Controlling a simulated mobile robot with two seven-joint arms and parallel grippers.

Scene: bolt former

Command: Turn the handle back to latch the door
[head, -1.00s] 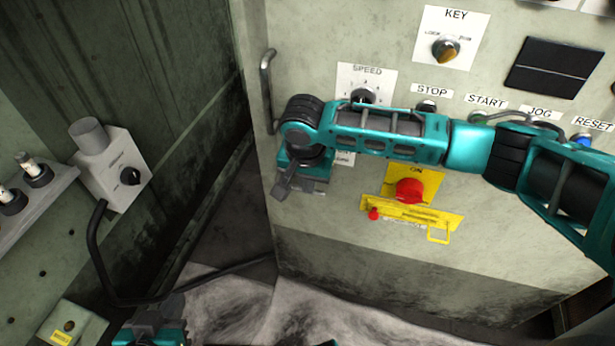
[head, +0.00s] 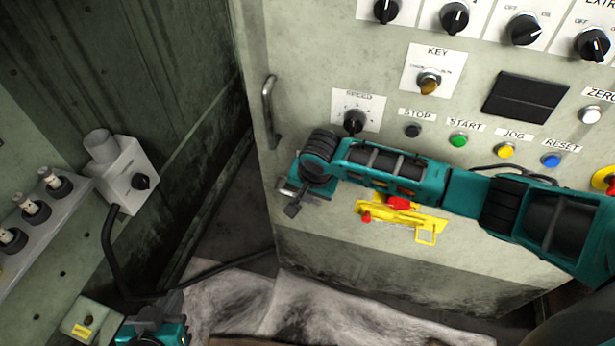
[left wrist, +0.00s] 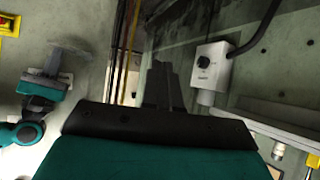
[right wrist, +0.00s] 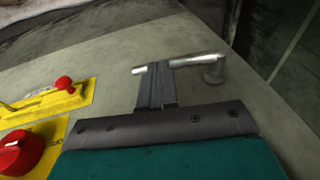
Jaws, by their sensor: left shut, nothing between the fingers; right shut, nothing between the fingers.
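A metal lever handle (right wrist: 190,61) shows in the right wrist view, lying across the panel with its round pivot post at the right end. My right gripper (right wrist: 158,66) is shut, its fingers overlapping the lever in that view; I cannot tell whether they touch it. In the head view my right gripper (head: 293,208) is at the panel's lower left, and the lever is largely hidden by the gripper. A vertical metal bar (head: 268,110) is on the panel's left edge above. My left gripper (head: 160,308) is shut and empty at the bottom left; it also shows in the left wrist view (left wrist: 160,75).
A yellow hasp (head: 425,222) and red knob (head: 398,203) sit right of my right gripper, partly behind my arm. Knobs and buttons fill the panel above. A grey box with a black knob (head: 125,180) and a hose stand left. A light sheet (head: 300,305) lies below.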

